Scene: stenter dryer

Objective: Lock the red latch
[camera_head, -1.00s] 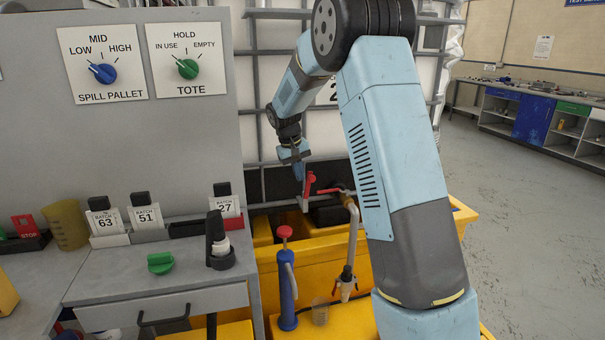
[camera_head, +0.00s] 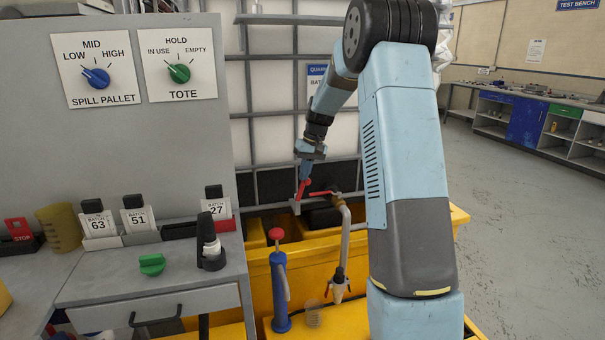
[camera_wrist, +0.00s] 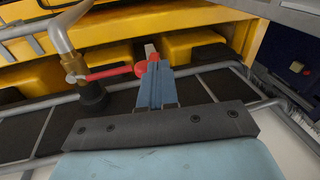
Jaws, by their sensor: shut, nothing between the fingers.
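The red latch (camera_head: 320,193) is a thin red lever by the metal pipe and valve at the tote's lower front. In the wrist view the lever (camera_wrist: 110,72) runs sideways from a brass fitting to a rounded red end. My gripper (camera_head: 304,178) points down at the latch's left end; its fingers (camera_wrist: 155,68) are shut with nothing between them. The fingertips overlap the rounded red end in the wrist view and partly hide it. I cannot tell whether they touch it.
A grey pipe (camera_head: 346,235) with a tap drops beside the latch. Metal cage bars (camera_head: 262,110) stand behind it, and a yellow spill pallet (camera_head: 375,312) lies below. A blue pump with a red knob (camera_head: 277,234) stands in front. Open floor (camera_head: 520,230) is at right.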

